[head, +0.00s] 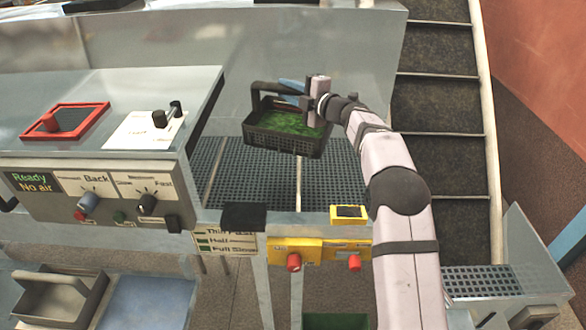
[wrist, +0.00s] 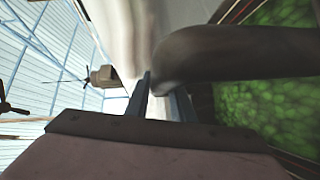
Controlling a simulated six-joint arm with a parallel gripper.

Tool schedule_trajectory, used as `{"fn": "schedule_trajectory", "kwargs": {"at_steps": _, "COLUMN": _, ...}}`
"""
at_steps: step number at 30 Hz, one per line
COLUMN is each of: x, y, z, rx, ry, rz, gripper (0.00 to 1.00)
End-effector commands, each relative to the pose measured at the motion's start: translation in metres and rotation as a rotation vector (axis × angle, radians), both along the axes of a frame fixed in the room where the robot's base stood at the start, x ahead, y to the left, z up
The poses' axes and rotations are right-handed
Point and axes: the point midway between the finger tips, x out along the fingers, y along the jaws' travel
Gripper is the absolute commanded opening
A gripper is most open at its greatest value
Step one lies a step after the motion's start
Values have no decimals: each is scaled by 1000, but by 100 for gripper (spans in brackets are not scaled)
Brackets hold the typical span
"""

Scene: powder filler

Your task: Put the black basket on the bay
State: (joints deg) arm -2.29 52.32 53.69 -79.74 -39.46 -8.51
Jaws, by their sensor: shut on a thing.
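The black basket (head: 285,140) has a tall handle and green stuff inside. In the head view it is over the dark perforated grid of the bay (head: 250,185), toward its back. I cannot tell whether it touches the grid. My gripper (head: 300,92) is at the handle, above the basket's back right part. In the wrist view the handle (wrist: 235,50) is between the fingers of my gripper (wrist: 165,105), which are shut on it. The green contents (wrist: 270,90) show at the right. The basket looks about level.
A control panel (head: 100,200) with knobs stands left of the bay. A yellow box with red buttons (head: 318,254) is at the bay's front edge. Metal walls (head: 310,45) close the back. A grey tray (head: 60,297) stands at lower left. Dark stairs (head: 437,110) rise at right.

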Motion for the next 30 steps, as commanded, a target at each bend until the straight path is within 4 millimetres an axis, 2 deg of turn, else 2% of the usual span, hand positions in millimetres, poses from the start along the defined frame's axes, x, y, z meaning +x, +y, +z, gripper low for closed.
{"fn": "schedule_trajectory", "kwargs": {"at_steps": 5, "x": 4, "y": 1, "z": -6, "rx": 0, "ry": -6, "rz": 83, "gripper": 0}}
{"fn": "schedule_trajectory", "kwargs": {"at_steps": 12, "x": -1, "y": 1, "z": -25, "rx": -1, "ry": -4, "rz": 192, "gripper": 0}}
{"fn": "schedule_trajectory", "kwargs": {"at_steps": 22, "x": -8, "y": -2, "z": -38, "rx": 2, "ry": -4, "rz": 248, "gripper": 0}}
{"fn": "schedule_trajectory", "kwargs": {"at_steps": 23, "x": -9, "y": -4, "z": -46, "rx": 2, "ry": -1, "rz": 256, "gripper": 0}}
{"fn": "schedule_trajectory", "kwargs": {"at_steps": 30, "x": -16, "y": -7, "z": -56, "rx": 3, "ry": -3, "rz": 290, "gripper": 0}}
